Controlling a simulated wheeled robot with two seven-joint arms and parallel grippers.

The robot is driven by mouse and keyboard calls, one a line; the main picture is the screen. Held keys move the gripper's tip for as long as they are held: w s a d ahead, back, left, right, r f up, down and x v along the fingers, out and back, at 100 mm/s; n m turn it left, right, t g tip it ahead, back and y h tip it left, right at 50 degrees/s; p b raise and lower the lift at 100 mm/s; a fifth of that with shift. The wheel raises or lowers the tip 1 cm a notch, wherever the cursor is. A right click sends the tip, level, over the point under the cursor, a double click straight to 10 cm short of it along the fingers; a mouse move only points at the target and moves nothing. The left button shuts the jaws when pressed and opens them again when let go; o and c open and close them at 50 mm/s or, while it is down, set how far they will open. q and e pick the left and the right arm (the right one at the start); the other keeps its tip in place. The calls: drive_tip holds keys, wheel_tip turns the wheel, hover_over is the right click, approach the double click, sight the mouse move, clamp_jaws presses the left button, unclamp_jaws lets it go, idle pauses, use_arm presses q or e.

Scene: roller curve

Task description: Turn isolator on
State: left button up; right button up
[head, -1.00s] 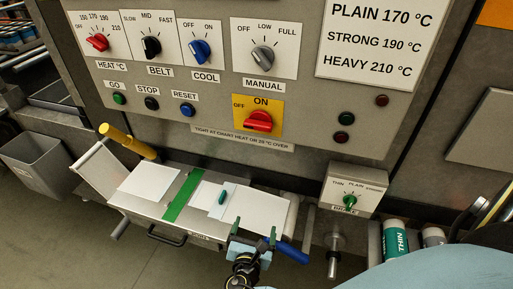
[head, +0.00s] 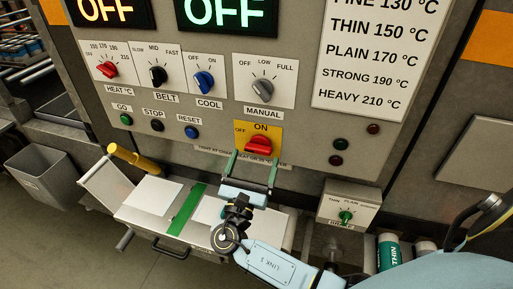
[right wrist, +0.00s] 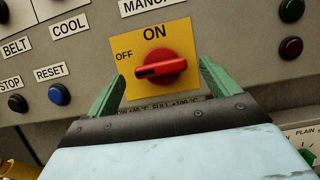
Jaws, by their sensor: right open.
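The isolator is a red rotary knob (head: 258,145) on a yellow plate (head: 240,131) marked OFF at left and ON at top, low on the grey control panel. My right gripper (head: 254,170) is open and empty just below the knob. In the right wrist view its green fingers (right wrist: 160,82) stand apart to either side of the knob's lower part, not visibly touching it. My left gripper is not in view.
Other knobs sit close above, including the grey MANUAL knob (head: 262,94) and blue COOL knob (head: 204,82). The RESET button (head: 192,132) is to the left. A tray (head: 150,220) lies below, and a small box with a green knob (head: 345,216) is at right.

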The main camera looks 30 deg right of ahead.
sight(257, 152)
drive_tip(key=shift+p+x, duration=0.3)
drive_tip(key=shift+x, duration=1.2)
drive_tip(key=c, duration=1)
